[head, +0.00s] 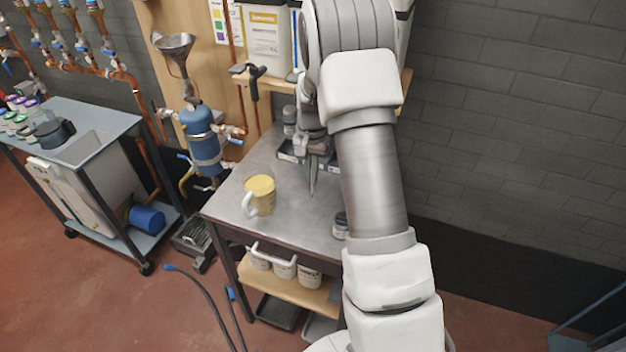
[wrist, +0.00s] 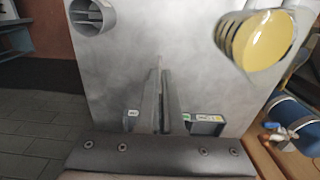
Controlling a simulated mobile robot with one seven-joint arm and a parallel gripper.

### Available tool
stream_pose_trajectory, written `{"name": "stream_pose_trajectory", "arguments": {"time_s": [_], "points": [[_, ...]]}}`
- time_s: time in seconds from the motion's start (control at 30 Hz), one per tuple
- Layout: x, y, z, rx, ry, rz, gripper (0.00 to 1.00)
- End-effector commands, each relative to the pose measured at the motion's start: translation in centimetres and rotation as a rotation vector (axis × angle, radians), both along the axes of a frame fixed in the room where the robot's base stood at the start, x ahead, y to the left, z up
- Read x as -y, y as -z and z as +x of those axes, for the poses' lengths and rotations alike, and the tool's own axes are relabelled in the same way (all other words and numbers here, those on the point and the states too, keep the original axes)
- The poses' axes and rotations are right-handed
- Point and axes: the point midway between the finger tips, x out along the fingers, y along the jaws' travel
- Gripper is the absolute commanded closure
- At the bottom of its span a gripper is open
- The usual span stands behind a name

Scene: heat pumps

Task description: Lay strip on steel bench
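The grey steel bench (head: 222,197) stands in the middle of the head view, and its top (wrist: 190,50) fills much of the wrist view. My gripper (head: 312,190) points down over the bench top, to the right of the yellow mug. In the wrist view my gripper's fingers (wrist: 162,85) are close together. A thin, pale sliver, seemingly the strip (wrist: 159,61), shows edge-on at the fingertips; most of it is hidden between the fingers. I cannot tell whether it touches the bench. I see no other strip on the bench.
The yellow mug (head: 261,193) stands on the bench, also in the wrist view (wrist: 262,40). Small labelled boxes (wrist: 207,124) lie towards the back. Bare bench top lies between mug and jar.

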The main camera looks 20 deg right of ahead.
Motion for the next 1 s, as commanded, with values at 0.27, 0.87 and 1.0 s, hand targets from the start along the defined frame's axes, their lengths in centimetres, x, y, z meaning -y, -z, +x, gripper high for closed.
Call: {"name": "stream_pose_trajectory", "arguments": {"time_s": [0.27,0.87,1.0], "points": [[0.6,2.3,0.5,-0.004,0.0,0.001,1.0],[0.6,3.9,0.6,0.0,0.0,0.0,0.75],[0.6,3.9,0.6,0.0,0.0,0.0,0.67]]}}
